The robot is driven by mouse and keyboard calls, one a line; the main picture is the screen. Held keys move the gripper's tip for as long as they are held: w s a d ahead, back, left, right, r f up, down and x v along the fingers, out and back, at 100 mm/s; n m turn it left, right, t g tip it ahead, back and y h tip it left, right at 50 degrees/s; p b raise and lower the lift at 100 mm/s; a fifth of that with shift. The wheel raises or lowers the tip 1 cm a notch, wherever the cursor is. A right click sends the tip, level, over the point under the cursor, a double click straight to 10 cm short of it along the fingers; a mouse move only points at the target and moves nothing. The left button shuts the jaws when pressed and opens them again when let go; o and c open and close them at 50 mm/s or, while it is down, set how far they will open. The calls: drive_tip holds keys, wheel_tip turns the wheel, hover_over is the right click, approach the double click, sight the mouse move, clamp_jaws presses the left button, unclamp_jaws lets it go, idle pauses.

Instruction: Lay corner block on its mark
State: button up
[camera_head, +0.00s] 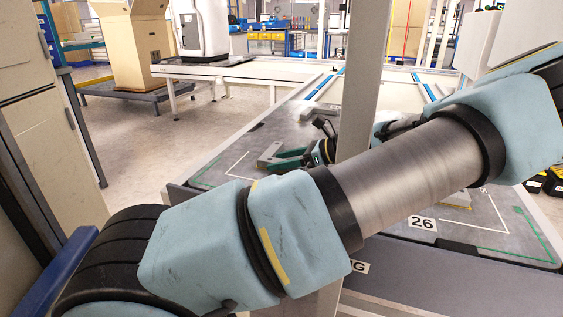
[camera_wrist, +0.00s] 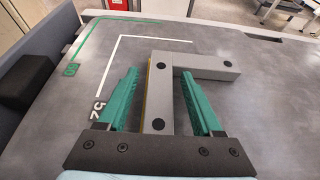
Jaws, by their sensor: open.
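The corner block (camera_wrist: 205,66) is a grey L-shaped piece with dark round holes and a yellowish edge on its left side. It lies on the grey table, and one leg points toward my gripper (camera_wrist: 160,72). The green fingers are open, one on each side of that leg, with gaps visible. A white corner mark (camera_wrist: 115,58) is painted to the upper left of the block. The block sits inside its angle, apart from both lines. In the head view, the green fingers (camera_head: 291,158) and part of the grey block (camera_head: 268,154) show beyond my arm.
A green corner line (camera_wrist: 85,38) runs outside the white one. A dark block (camera_wrist: 27,73) stands at the left in the wrist view. An upright post (camera_head: 357,90) rises near my gripper in the head view. A label 26 (camera_head: 422,223) marks the table's near right.

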drive_tip(key=p+v, duration=0.1)
drive_tip(key=v, duration=1)
drive_tip(key=shift+s+d+p, duration=0.1)
drive_tip(key=shift+d+p, duration=0.25)
drive_tip(key=shift+d, duration=0.1)
drive_tip(key=shift+s, duration=0.15)
